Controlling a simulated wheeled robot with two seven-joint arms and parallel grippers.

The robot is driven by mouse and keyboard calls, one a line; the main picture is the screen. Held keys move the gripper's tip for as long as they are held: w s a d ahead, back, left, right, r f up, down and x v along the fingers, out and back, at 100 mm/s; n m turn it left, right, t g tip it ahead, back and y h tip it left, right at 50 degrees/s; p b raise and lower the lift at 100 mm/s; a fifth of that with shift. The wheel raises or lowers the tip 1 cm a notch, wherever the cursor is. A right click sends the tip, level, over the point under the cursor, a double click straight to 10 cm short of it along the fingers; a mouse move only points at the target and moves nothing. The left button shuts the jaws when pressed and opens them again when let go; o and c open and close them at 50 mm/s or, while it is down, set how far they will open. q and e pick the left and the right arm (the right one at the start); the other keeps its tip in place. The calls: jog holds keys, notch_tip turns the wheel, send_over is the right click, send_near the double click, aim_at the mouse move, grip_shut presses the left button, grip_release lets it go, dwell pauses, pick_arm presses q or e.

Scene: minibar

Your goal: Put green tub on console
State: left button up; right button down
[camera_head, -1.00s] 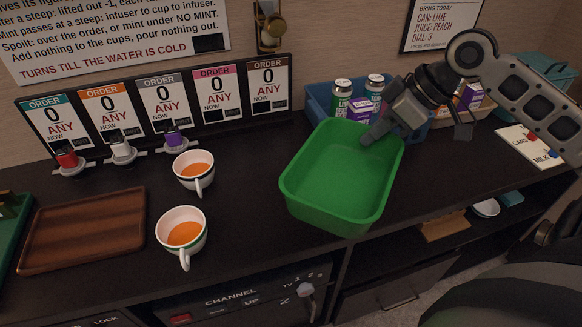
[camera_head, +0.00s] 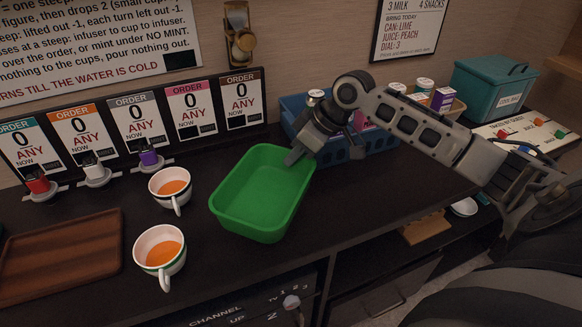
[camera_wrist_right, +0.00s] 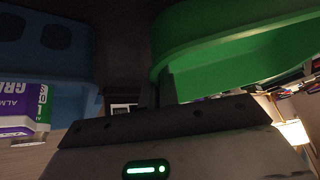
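The green tub (camera_head: 262,207) is upright and empty over the dark console top (camera_head: 365,205), right of two cups. It rests on or just above the surface; I cannot tell which. My right gripper (camera_head: 296,157) is at the tub's far right rim and looks shut on it. In the right wrist view the tub's wall (camera_wrist_right: 235,65) fills the upper right, against the gripper's fingers (camera_wrist_right: 158,92). My left gripper is out of view.
Two cups with orange liquid (camera_head: 173,186) (camera_head: 160,250) stand left of the tub, and a wooden tray (camera_head: 60,255) lies further left. A blue crate (camera_head: 340,148) of cans stands behind. A teal box (camera_head: 492,88) is at the back right. Console space right of the tub is clear.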

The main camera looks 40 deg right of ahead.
aim_at(291, 168)
jog(key=shift+w+a+f, duration=0.1)
jog(key=shift+w+f, duration=0.1)
jog(key=f, duration=0.3)
jog(key=shift+w+f, duration=0.2)
jog(key=shift+f, duration=0.15)
jog(key=c, duration=1.7)
grip_release()
jog(key=shift+f, duration=0.1)
